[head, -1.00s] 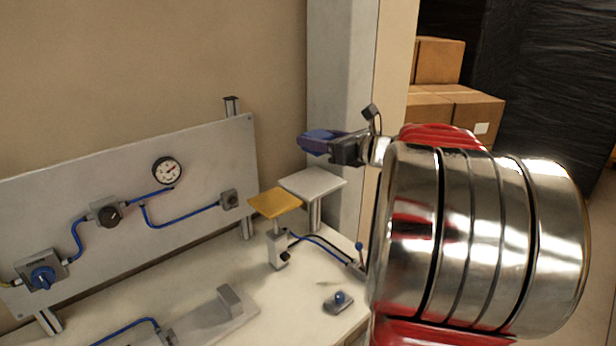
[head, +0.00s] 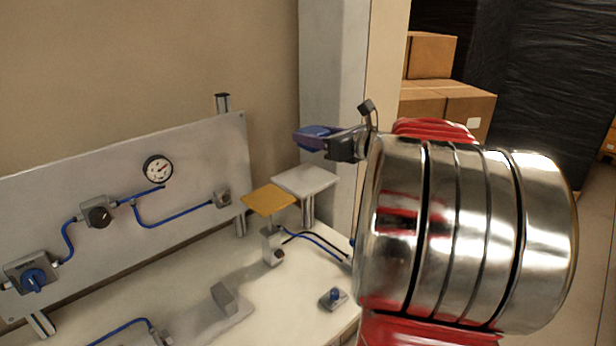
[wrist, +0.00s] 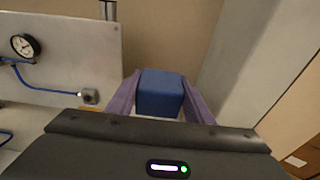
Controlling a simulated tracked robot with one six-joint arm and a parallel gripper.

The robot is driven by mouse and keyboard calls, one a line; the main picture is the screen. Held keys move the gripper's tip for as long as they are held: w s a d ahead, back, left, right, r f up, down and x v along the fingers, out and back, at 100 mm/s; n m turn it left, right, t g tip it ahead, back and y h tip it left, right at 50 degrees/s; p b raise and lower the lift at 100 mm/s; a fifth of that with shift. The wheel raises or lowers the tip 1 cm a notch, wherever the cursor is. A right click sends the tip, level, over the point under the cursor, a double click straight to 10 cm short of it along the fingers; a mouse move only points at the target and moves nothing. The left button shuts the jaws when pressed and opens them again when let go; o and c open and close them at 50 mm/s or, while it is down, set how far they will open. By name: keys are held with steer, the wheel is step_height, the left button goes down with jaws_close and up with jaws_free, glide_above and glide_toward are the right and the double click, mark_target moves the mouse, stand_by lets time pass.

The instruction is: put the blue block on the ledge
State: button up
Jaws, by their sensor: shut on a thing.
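The blue block (wrist: 160,93) is between the purple fingers of my gripper (wrist: 161,100) in the wrist view. In the head view my gripper (head: 312,138) is shut on it, and the fingers hide most of the block. The gripper points left and appears above the work table, higher in the picture than two small raised plates. One is a white square plate (head: 306,180) on a metal post, and the other is a yellow plate (head: 268,200) on a stand. I cannot tell for sure which of them is the ledge.
A grey panel with a gauge (head: 157,169), knobs and blue hoses stands at the left. A grey block (head: 224,298) and a small blue-knobbed switch (head: 333,298) sit on the white table (head: 285,320). A pale pillar (head: 330,80) rises behind my gripper. Cardboard boxes (head: 445,105) are at the back right.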

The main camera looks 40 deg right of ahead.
glide_above(313, 182)
steer(key=shift+w+d+f, duration=0.1)
steer(key=shift+f, duration=2.95)
steer(key=shift+f, duration=1.85)
steer(key=shift+f, duration=0.1)
steer(key=o, duration=1.3)
steer(key=s, duration=0.4)
steer(key=s+r, duration=0.1)
steer(key=s, duration=0.3)
steer(key=s+r, duration=0.1)
steer(key=s, duration=0.3)
steer(key=shift+d, duration=0.15)
